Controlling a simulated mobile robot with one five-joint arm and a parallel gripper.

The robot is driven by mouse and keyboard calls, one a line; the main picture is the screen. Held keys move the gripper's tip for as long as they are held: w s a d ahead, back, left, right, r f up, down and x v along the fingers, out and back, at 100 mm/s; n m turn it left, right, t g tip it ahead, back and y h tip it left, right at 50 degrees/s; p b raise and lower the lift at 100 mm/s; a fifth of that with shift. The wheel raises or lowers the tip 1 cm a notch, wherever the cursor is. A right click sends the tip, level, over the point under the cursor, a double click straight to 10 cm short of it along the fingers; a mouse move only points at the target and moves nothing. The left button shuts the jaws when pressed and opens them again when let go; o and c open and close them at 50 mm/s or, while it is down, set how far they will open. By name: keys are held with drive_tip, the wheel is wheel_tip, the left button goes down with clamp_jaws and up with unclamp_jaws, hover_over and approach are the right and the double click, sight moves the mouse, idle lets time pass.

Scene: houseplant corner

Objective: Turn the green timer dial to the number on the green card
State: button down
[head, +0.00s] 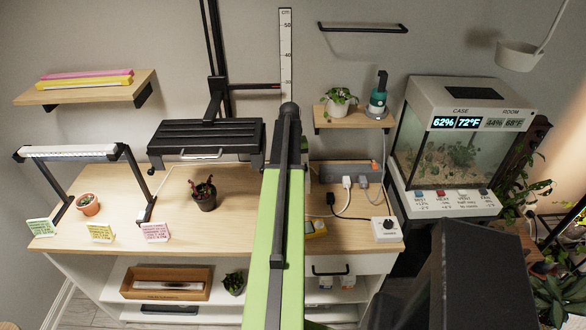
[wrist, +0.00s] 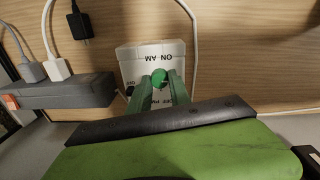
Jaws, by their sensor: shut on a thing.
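The timer is a white box (wrist: 135,62) in the wrist view, seen upside down, with "ON AM" and "OFF PM" printed on its face. Its round green dial (wrist: 159,82) sits between the two green fingers of my gripper (wrist: 161,76), which is shut on it. The dial's pointer and any numbers around it are covered or too small to read. In the head view my arm hides the gripper and the timer. The green card (head: 41,227) stands at the left front of the wooden table; its print is too small to read.
A yellow card (head: 100,233) and a pink card (head: 155,232) stand beside the green one. A grey power strip (wrist: 55,93) with plugs and cords lies close to the timer. A white box with a black knob (head: 386,229) sits at the table's right front.

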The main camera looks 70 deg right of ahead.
drive_tip(key=shift+n, duration=0.4)
drive_tip(key=c, duration=1.2)
unclamp_jaws()
drive_tip(key=r+p, duration=1.7)
drive_tip(key=shift+w+a+r, duration=0.2)
drive_tip(key=shift+w+a, duration=0.05)
drive_tip(key=shift+w, duration=0.05)
